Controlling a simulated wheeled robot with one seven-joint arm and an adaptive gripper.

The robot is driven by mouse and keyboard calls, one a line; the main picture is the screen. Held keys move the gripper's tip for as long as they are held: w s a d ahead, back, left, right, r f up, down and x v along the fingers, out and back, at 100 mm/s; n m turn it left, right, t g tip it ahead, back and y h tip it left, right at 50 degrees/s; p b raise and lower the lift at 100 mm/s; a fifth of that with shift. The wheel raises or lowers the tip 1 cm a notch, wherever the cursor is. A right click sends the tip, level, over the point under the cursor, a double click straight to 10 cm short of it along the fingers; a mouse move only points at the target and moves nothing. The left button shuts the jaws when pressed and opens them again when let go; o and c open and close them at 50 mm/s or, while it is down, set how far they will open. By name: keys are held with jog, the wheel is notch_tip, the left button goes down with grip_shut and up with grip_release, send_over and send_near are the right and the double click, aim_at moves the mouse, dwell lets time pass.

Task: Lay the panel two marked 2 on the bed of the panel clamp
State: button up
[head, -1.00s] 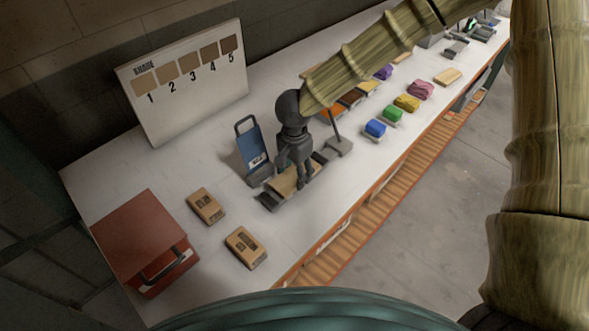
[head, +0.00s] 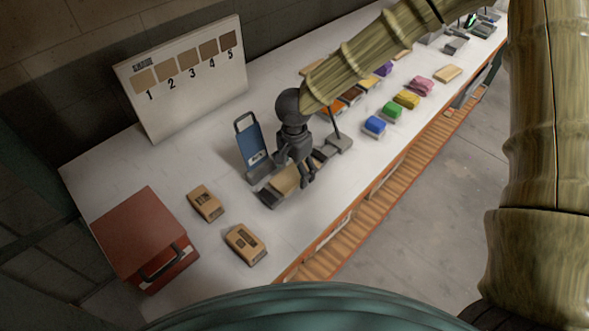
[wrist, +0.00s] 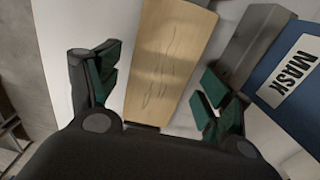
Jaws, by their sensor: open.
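A light wooden panel (head: 284,180) with dark wavy grain lines lies on the dark low clamp (head: 268,196) in the head view. The panel also shows lengthwise in the wrist view (wrist: 168,50). No number can be read on it. My gripper (head: 303,180) is just over the panel's right part and hides some of the panel and clamp. In the wrist view my gripper (wrist: 160,82) is open, with one green-padded finger on each side of the panel. Gaps show between the fingers and the panel's edges.
A blue MASK board (head: 249,140) stands close behind the clamp; it is at the right in the wrist view (wrist: 298,75). A red box (head: 140,235), two tan blocks (head: 206,203) (head: 246,245) and a shade board (head: 185,80) are at left. Coloured bundles (head: 392,110) lie right.

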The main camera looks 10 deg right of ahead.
aim_at(294, 173)
notch_tip(294, 173, up, 12)
jog(key=b, duration=0.2)
dwell(0.4)
jog(key=shift+r, duration=0.1)
dwell(0.9)
